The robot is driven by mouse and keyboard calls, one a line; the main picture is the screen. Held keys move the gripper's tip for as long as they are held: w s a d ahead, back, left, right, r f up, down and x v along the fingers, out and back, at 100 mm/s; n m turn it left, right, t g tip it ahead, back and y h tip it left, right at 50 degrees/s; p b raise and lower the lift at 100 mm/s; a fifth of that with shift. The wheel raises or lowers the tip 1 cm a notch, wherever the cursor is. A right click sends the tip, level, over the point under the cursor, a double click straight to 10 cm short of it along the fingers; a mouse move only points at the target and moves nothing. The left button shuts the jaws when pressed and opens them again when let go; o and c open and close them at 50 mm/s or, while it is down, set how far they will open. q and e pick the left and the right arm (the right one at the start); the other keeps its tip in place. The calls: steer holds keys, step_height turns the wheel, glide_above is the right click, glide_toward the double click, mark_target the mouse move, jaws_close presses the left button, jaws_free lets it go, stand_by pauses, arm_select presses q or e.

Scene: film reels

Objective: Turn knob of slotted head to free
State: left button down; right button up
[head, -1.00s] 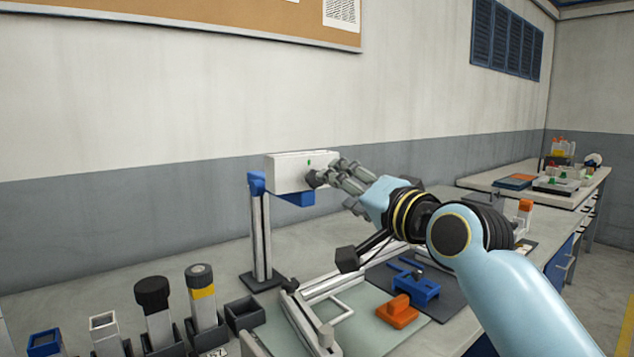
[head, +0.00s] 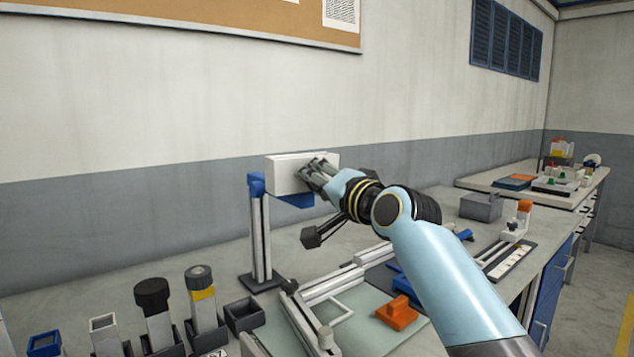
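The slotted head looks to be the white box (head: 286,172) held on a blue and grey post (head: 261,225) in the middle of the head view. My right gripper (head: 312,172) is in front of the right half of the box's face, its fingers at or very near the face. The fingers hide the knob, so I cannot tell whether they are closed on it or how it is turned. My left gripper is not in view.
Below stand a grey rail frame (head: 345,285), an orange block (head: 397,313) and a blue fixture partly behind my arm. Capped tubes (head: 203,300) stand in dark holders at the lower left. A grey bin (head: 481,207) is at right. The wall is close behind.

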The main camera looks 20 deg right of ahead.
jaws_close()
